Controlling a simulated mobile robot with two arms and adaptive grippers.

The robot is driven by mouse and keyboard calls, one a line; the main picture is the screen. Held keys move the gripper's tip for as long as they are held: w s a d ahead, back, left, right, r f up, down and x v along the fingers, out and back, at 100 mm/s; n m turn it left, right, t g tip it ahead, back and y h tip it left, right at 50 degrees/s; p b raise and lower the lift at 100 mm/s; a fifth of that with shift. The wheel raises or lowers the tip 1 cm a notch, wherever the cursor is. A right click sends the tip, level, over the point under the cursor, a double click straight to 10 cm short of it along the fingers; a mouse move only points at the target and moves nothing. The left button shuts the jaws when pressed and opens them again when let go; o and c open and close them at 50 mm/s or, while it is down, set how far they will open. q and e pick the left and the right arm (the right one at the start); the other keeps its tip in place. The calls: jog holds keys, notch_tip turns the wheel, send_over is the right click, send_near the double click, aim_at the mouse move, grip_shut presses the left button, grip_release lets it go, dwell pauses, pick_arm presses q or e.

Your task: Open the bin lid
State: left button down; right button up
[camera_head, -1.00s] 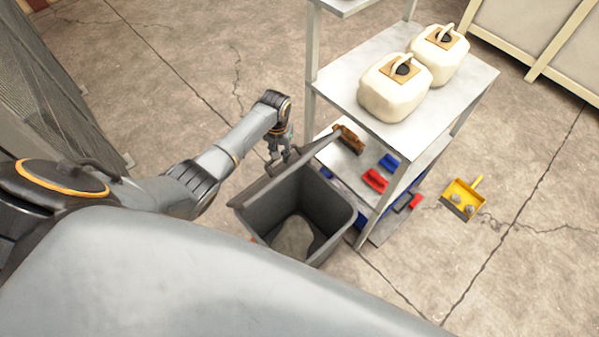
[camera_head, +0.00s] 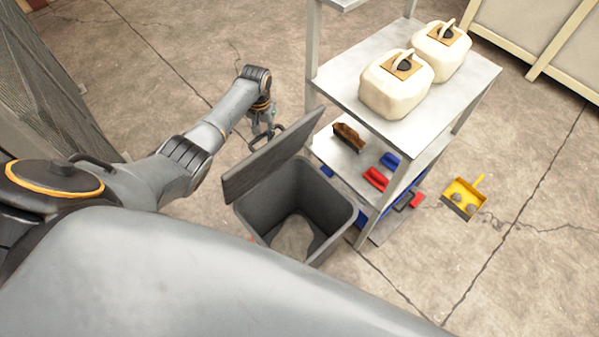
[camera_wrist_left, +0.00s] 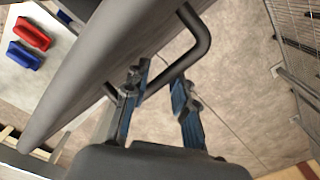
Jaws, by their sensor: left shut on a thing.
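The grey bin (camera_head: 328,205) stands beside the shelf, and I see down inside to a pale patch at its bottom. Its lid (camera_head: 268,168) is raised and tilted back, hinge side towards the bin's left and far edge. My left gripper (camera_head: 264,133) is behind the lid, shut on the lid handle. In the left wrist view the lid (camera_wrist_left: 95,70) is a large slanted slab, and the dark looped handle (camera_wrist_left: 196,45) runs to the gripper fingers (camera_wrist_left: 158,92). The exact grip contact is partly hidden. My right gripper is not in view.
A metal shelf (camera_head: 345,85) stands close to the bin's right, with two cream jugs (camera_head: 397,90) on top and brushes (camera_head: 348,138) below. A yellow dustpan (camera_head: 462,197) lies on the floor at right. Mesh fencing (camera_head: 60,90) is at left.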

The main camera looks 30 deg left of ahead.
pick_arm(q)
jog(key=w+a+b, duration=0.4)
jog(key=a+b, duration=0.8)
jog(key=shift+w+f, duration=0.15)
jog(key=shift+f, duration=0.05)
dwell(0.3)
jog(key=c, duration=1.2)
grip_release()
jog(key=shift+o, duration=0.2)
jog(key=shift+r, duration=0.1)
